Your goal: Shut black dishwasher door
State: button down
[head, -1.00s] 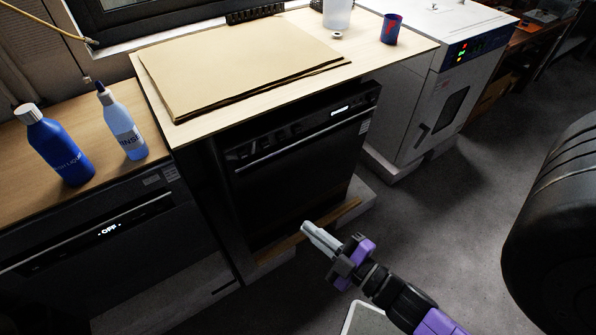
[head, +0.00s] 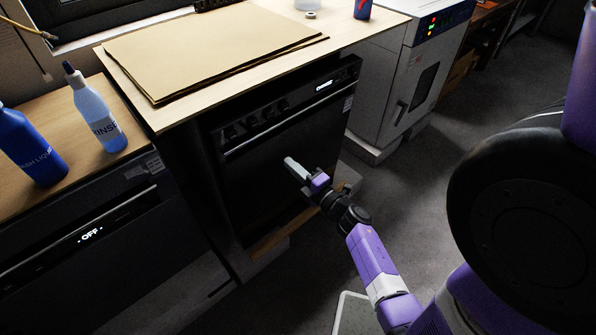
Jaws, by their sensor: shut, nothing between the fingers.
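Two black appliances stand in the head view, and I cannot tell for certain which is the dishwasher. The middle one (head: 245,185) has knobs, a lit display and a long handle bar; its door looks upright and near flush. The left one (head: 150,260) has a panel reading "OFF", a handle, and wash and rinse bottles above it; its front also looks near upright. My gripper (head: 290,165) is shut and empty, in front of the middle appliance's door below its handle, pointing up-left. I cannot tell whether it touches the door.
A wooden worktop (head: 355,38) with brown sheets overhangs the middle appliance. A blue bottle (head: 30,150) and a rinse bottle (head: 97,115) stand on the left counter. A white oven (head: 405,75) stands at right. Grey floor (head: 400,220) is open between it and me.

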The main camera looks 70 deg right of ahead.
aim_at(268, 144)
jog(key=x, duration=0.8)
jog(key=shift+w+d, duration=0.15)
jog(key=shift+w, duration=0.15)
